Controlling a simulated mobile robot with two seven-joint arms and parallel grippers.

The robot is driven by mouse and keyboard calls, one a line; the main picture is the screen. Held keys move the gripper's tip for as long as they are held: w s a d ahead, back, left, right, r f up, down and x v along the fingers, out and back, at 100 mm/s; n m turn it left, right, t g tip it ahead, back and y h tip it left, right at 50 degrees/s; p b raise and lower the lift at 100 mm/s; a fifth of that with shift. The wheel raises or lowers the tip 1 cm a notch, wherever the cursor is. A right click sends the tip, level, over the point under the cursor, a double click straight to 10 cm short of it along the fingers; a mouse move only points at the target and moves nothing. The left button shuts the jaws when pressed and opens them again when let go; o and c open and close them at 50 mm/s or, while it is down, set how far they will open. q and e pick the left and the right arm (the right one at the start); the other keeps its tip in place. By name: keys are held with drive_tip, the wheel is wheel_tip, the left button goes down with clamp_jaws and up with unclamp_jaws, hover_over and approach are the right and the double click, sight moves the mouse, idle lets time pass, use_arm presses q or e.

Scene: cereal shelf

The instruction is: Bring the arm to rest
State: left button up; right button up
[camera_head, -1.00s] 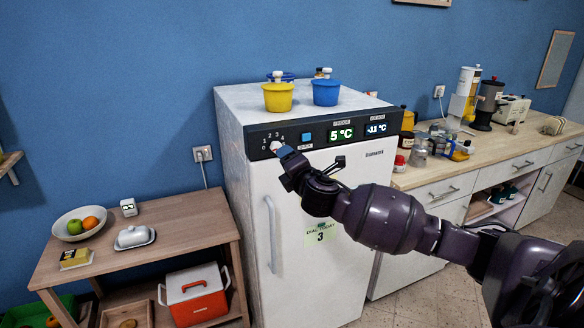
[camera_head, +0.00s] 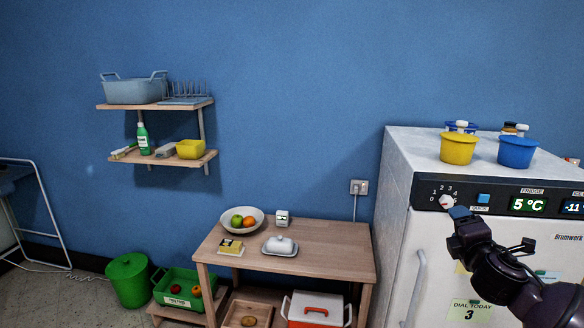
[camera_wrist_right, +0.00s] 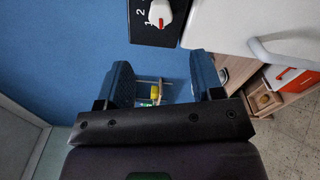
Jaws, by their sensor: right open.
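My right gripper (camera_head: 459,213) is in front of the fridge's control panel, just below and right of the white and red dial (camera_head: 446,202). In the right wrist view, its two blue fingers (camera_wrist_right: 164,82) stand apart with nothing between them. The dial (camera_wrist_right: 160,13) shows beyond the fingertips, apart from them. My right arm comes in from the lower right of the head view. My left gripper is in neither view now.
The white fridge (camera_head: 398,205) carries a yellow tub (camera_head: 458,149) and a blue tub (camera_head: 517,153) on top. A wooden side table (camera_head: 335,262) stands left of it. A wall shelf (camera_head: 203,161) and a green bin (camera_head: 128,280) are farther left.

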drive_tip(key=s+a+f+m+g+y, duration=0.1)
drive_tip(key=s+a+f+m+y, duration=0.3)
drive_tip(key=f, duration=0.4)
drive_tip(key=s+a+f+m+g+y, duration=0.1)
drive_tip(key=s+a+f+m, duration=0.2)
drive_tip(key=a+f+m, duration=0.4)
drive_tip(key=s+a+f+m+g+h+b, duration=0.1)
drive_tip(key=s+f+m+g, duration=0.3)
drive_tip(key=s+f, duration=1.6)
drive_tip(key=s+a+m, duration=0.1)
drive_tip(key=s+m, duration=0.1)
drive_tip(key=m, duration=0.1)
drive_tip(key=shift+s+a, duration=0.15)
drive_tip(key=shift+s, duration=0.1)
drive_tip(key=shift+c, duration=1.7)
